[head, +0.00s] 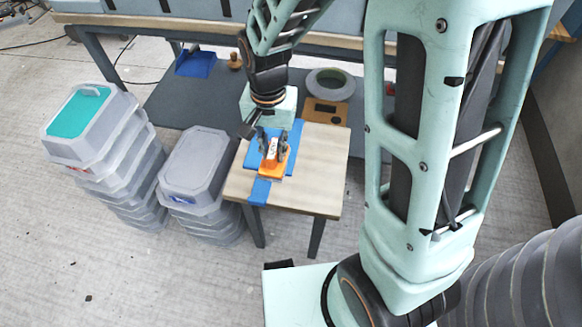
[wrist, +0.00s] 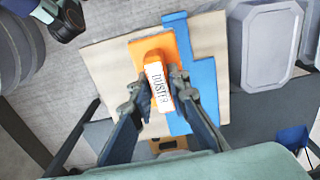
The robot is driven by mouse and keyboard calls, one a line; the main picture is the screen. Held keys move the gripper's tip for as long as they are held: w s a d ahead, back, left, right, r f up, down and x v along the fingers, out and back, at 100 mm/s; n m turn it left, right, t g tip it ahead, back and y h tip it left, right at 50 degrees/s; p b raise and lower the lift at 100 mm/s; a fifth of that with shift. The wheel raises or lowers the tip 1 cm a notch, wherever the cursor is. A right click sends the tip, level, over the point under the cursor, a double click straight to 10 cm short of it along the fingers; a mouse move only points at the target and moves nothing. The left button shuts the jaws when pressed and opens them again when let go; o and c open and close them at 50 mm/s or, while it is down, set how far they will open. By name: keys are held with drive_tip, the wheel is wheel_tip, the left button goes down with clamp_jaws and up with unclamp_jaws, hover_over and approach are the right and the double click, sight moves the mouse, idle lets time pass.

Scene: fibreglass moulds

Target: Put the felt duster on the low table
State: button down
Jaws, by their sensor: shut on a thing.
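The felt duster (wrist: 158,88) has a white top lettered "DUSTER" and an orange part (head: 270,170) around it. My gripper (head: 274,152) points down and is shut on the duster, with one finger on each side in the wrist view (wrist: 160,92). The low table (head: 325,170) has a pale wooden top and dark legs; its top also shows in the wrist view (wrist: 105,62).
Two stacks of grey lidded bins stand left of the table, one with a teal-topped lid (head: 80,115), one lower (head: 197,165). A long workbench (head: 170,30) runs behind. Ribbed grey shapes (head: 535,285) fill the lower right.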

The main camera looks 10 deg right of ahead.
drive_tip(key=shift+s+a+f, duration=0.15)
drive_tip(key=shift+f, duration=0.1)
drive_tip(key=b, duration=0.2)
hover_over(315, 188)
drive_tip(key=w+a, duration=0.2)
wheel_tip(315, 188, down, 5)
drive_tip(key=d+f, duration=0.1)
drive_tip(key=d+f+b, duration=0.1)
drive_tip(key=f, duration=0.1)
drive_tip(key=d+f, duration=0.1)
drive_tip(key=d, duration=0.1)
drive_tip(key=shift+w+d+f, duration=0.1)
drive_tip(key=shift+w+f, duration=0.25)
drive_tip(key=shift+w, duration=0.05)
drive_tip(key=shift+d+f+b, duration=0.1)
drive_tip(key=shift+f+b, duration=0.45)
drive_tip(key=shift+f, duration=1)
